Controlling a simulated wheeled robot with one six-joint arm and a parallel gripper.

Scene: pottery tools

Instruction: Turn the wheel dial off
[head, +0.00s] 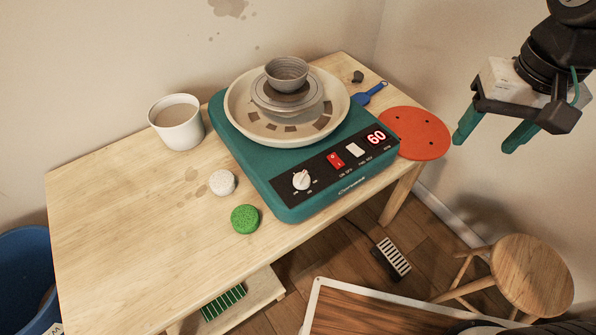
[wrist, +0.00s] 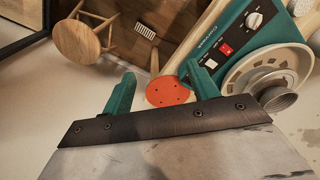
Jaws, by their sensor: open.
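The wheel dial (head: 301,180) is a white knob on the black front panel of the teal pottery wheel (head: 262,165). It also shows in the wrist view (wrist: 253,20). Beside it on the panel are a red switch (head: 336,160), a white switch (head: 355,149) and a lit display (head: 376,137) reading 60. A small grey clay bowl (head: 287,72) stands on the wheel head. My gripper (head: 488,133) has teal fingers, open and empty. It hangs in the air to the right of the wheel, well apart from the dial.
An orange round bat (head: 416,134) lies at the table's right end, beside the wheel. A cup (head: 177,122), a white sponge (head: 222,182) and a green sponge (head: 245,219) are left of the wheel. A stool (head: 532,273) and foot pedal (head: 394,257) are on the floor below.

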